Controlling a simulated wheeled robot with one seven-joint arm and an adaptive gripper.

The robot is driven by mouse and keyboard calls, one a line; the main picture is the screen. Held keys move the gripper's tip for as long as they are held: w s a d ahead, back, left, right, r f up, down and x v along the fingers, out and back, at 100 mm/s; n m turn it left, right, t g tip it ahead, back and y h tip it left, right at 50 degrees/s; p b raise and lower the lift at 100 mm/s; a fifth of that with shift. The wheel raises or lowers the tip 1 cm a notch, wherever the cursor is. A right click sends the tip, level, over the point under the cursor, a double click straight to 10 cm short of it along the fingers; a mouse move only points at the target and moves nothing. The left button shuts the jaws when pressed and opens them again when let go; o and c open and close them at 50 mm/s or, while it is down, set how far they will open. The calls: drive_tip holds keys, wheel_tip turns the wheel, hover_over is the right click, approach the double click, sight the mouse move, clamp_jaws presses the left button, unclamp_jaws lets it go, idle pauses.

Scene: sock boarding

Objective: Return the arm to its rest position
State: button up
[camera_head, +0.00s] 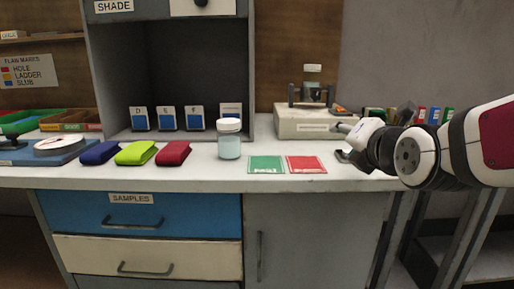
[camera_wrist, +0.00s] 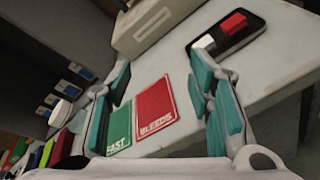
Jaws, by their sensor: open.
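My gripper (camera_wrist: 162,98) is open and empty, with its two teal-padded fingers spread wide in the wrist view. In the head view my arm reaches in from the right, and my gripper (camera_head: 345,130) is over the right end of the bench, partly hidden by my own wrist. In the wrist view the green FAST card (camera_wrist: 118,127) and the red BLEEDS card (camera_wrist: 155,108) show between the fingers. Nothing is held.
The white bench top (camera_head: 225,177) holds a lidded jar (camera_head: 229,146), blue, green and red folded pieces (camera_head: 135,152), and a beige box device (camera_head: 301,124). A dark tray (camera_wrist: 228,34) with a red and a white block lies beyond my right finger. The front edge near the cards is clear.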

drive_tip(key=s+f+m+g, duration=0.4)
drive_tip(key=s+m+g, duration=0.1)
drive_tip(key=s+m, duration=0.6)
drive_tip(key=s+f+m+g+p, duration=0.1)
drive_tip(key=s+f+m+g, duration=0.55)
drive_tip(key=s, duration=0.75)
drive_tip(key=s+f+m+g, duration=0.3)
drive_tip(key=s+m+g, duration=0.1)
drive_tip(key=s+m, duration=0.75)
wheel_tip(320, 180, up, 40)
drive_tip(key=t+p, duration=0.4)
drive_tip(key=p, duration=3.4)
drive_tip(key=shift+d+n, duration=0.2)
drive_tip(key=shift+n, duration=0.2)
drive_tip(key=shift+t, duration=0.25)
